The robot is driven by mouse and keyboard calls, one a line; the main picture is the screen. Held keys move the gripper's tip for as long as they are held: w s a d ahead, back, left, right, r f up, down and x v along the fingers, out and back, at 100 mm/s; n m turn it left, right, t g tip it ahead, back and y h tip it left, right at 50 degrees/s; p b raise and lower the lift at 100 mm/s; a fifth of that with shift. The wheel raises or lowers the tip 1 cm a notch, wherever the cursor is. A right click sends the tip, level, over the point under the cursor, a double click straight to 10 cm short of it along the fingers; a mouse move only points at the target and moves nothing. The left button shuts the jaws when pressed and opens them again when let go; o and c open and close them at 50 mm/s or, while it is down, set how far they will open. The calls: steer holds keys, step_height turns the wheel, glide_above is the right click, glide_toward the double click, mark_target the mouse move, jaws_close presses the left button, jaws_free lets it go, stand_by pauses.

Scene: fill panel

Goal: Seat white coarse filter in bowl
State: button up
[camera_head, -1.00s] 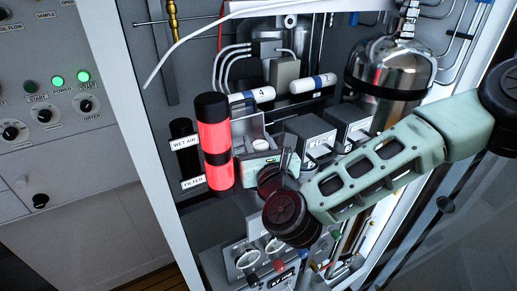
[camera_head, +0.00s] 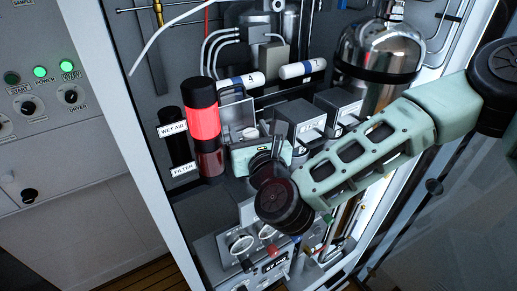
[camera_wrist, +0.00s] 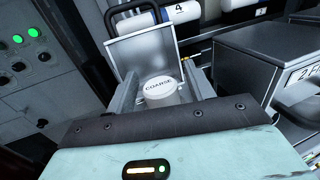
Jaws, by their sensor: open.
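The white coarse filter, a round cap marked COARSE (camera_wrist: 160,88), shows upright in the wrist view, in front of a raised metal lid (camera_wrist: 142,55). My open gripper (camera_wrist: 160,76) has one grey finger on each side of it, with visible gaps. The filter's lower part is hidden by my gripper body. In the head view my gripper (camera_head: 250,134) is over the box with the raised lid, left of the grey boxes. No bowl can be clearly made out; a black cylinder (camera_head: 172,135) labelled WET AIR FILTER stands at left.
A red and black cylinder (camera_head: 203,125) stands close left of my gripper. Grey numbered boxes (camera_head: 300,118) are close on the right. A steel tank (camera_head: 378,58) stands behind. White tubes (camera_head: 240,80) lie at the back. A gauge panel (camera_head: 248,245) is below.

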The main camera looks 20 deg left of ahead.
steer(key=b+v, duration=0.4)
steer(key=v, duration=0.7)
steer(key=shift+s+b, duration=0.2)
steer(key=shift+b, duration=0.2)
steer(key=shift+d, duration=0.1)
